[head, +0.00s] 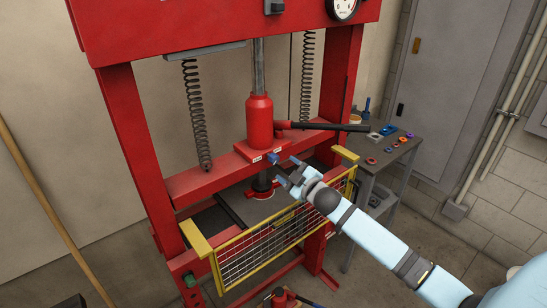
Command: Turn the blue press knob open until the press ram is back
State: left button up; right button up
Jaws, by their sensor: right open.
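The blue press knob (272,159) is small and sits at the front of the red jack base, under the red jack cylinder (259,118). My right gripper (286,167) is open, with its fingertips just right of and slightly below the knob. A small gap seems to lie between them, but contact is hard to judge at this size. The dark press ram (263,181) shows below the red crossbeam, close above the grey press bed (258,206). Whether it touches the bed is unclear. My left gripper is not in view.
The red press frame (130,150) rises on both sides. A yellow mesh guard (262,242) stands in front, below my right arm. A black-handled lever (325,127) sticks out right of the jack. A side table (388,150) holds small coloured parts. A wooden pole (50,205) leans at left.

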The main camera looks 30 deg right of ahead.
aim_at(276, 160)
jog(key=w+p, duration=0.1)
jog(key=w, duration=0.5)
jog(key=shift+w+a, duration=0.15)
jog(key=shift+w, duration=0.65)
jog(key=c, duration=0.9)
